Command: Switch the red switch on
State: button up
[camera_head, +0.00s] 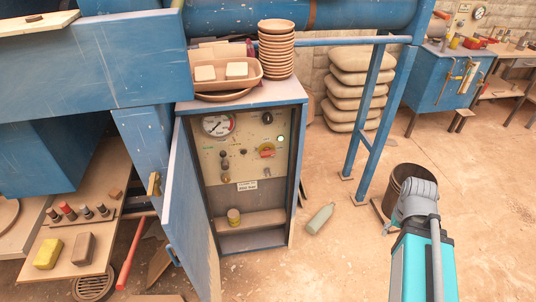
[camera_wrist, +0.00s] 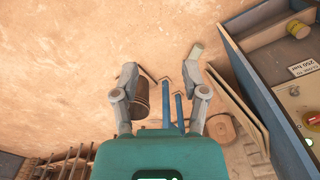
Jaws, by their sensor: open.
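The red switch (camera_head: 266,150) is on the beige control panel (camera_head: 238,165) inside the open blue cabinet. It is a red handle on a yellow plate, on the panel's right side. Its exact setting is too small to tell. My gripper (camera_wrist: 160,72) is open and empty in the wrist view, its two grey fingers apart over the floor. It is away from the panel, which shows only in part at the right edge of the wrist view.
The cabinet door (camera_head: 190,225) stands open on the left. Stacked bowls (camera_head: 277,50) stand on top. A bottle (camera_head: 320,217) and a bucket (camera_head: 408,187) are on the floor to the right.

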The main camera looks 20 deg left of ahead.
jog(key=m+t+y+b, duration=0.6)
jog(key=t+y+b, duration=0.6)
jog(key=b, duration=1.7)
send_near(269, 155)
jog(key=d+y, duration=0.1)
jog(key=d+g+y, duration=0.1)
jog(key=d, duration=0.1)
jog(key=shift+s+d+f+g, duration=0.1)
jog(key=shift+s+f+g, duration=0.05)
jog(key=shift+f+g, duration=0.2)
jog(key=x, duration=1.4)
jog(key=shift+r+b, duration=0.15)
jog(key=shift+b, duration=0.25)
